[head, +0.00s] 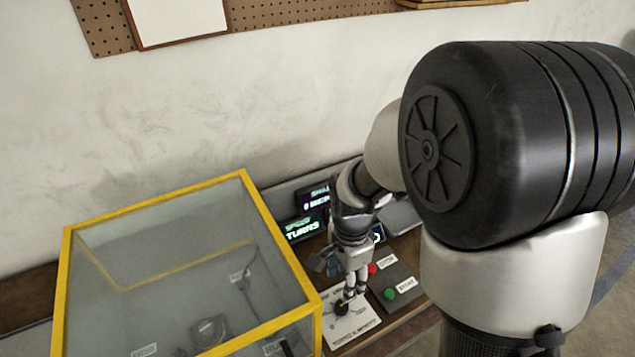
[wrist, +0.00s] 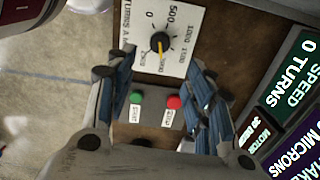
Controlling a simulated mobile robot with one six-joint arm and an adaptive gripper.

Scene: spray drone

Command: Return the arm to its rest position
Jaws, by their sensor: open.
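My gripper (head: 350,292) hangs pointing down over the control panel at the end of my arm. In the wrist view its two fingers (wrist: 160,78) are spread apart with nothing between them. The black dial knob with a yellow pointer (wrist: 160,43) sits on a white scale plate (wrist: 183,22) beyond the fingertips. In the head view the knob (head: 341,308) is just below the fingertips; I cannot tell the exact gap. A green button (wrist: 137,97) and a red button (wrist: 173,101) show between the fingers in the wrist view.
A yellow-framed clear box (head: 285,255) stands left of my gripper. Lit displays (head: 303,228) stand behind the panel; one reads speed 0 turns (wrist: 300,75). A wall with a pegboard (head: 290,12) rises behind the bench. Open floor (wrist: 55,90) shows in the wrist view.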

